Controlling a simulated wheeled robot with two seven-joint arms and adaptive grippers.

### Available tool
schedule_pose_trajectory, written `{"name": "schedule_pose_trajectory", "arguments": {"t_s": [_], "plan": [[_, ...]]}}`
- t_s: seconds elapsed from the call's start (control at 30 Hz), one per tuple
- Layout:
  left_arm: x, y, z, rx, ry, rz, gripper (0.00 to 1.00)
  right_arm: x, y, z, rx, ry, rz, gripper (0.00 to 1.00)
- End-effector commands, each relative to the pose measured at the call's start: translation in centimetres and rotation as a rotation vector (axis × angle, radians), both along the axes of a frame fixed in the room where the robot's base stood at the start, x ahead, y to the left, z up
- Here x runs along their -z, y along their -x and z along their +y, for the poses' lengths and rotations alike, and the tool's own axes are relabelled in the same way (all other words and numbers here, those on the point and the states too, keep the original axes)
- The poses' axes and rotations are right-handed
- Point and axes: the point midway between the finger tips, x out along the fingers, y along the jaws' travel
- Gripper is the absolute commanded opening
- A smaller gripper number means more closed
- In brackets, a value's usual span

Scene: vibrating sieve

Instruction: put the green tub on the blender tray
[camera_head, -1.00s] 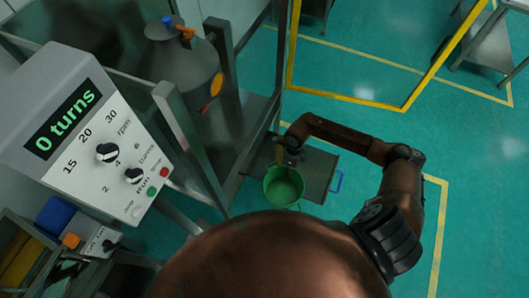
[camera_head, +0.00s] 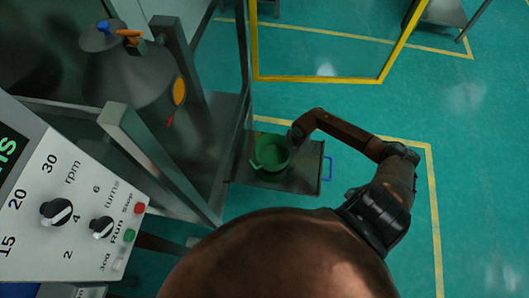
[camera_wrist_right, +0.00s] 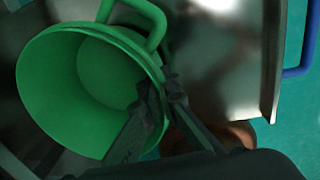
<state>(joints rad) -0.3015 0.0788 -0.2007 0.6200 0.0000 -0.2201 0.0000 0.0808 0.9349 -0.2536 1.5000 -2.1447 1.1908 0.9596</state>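The green tub (camera_head: 271,155) appears over the left part of the grey metal blender tray (camera_head: 304,172), which has a blue handle at its right side. I cannot tell whether its base touches the tray. In the right wrist view the open-topped tub (camera_wrist_right: 60,85) is tilted in the picture, with a loop handle at the top. My right gripper (camera_head: 294,138) is at the tub's upper right rim. In the wrist view its fingers (camera_wrist_right: 165,95) are closed on the tub's wall, one inside and one outside. My left gripper is not in view.
A grey steel frame (camera_head: 160,160) and a dark cone-shaped vessel (camera_head: 125,75) stand left of the tray. A control panel (camera_head: 75,210) with knobs is at the lower left. A yellow-edged frame (camera_head: 320,79) is behind. The green floor at right is clear.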

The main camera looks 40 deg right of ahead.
Motion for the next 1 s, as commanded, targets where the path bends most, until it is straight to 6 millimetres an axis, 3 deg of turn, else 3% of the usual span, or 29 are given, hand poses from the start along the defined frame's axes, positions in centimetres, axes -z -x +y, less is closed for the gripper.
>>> {"name": "schedule_pose_trajectory", "arguments": {"t_s": [0.03,0.2,0.53,0.73,0.83,1.0], "plan": [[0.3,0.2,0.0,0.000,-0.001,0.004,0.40,0.1,-1.3,1.1,-0.002,-0.005,-0.003,0.00],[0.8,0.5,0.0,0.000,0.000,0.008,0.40,0.1,-3.7,3.2,-0.001,-0.001,0.000,0.00],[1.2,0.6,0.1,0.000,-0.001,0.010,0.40,0.1,-5.5,4.7,0.001,-0.001,-0.001,0.00],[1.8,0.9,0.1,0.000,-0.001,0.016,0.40,0.2,-8.2,7.0,0.001,-0.003,0.000,0.00],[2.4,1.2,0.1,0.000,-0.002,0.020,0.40,1.7,-7.8,6.8,0.004,-0.001,0.006,0.00],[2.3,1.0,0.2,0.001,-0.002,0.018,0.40,1.5,-8.0,6.8,0.002,0.000,0.001,0.00]]}}
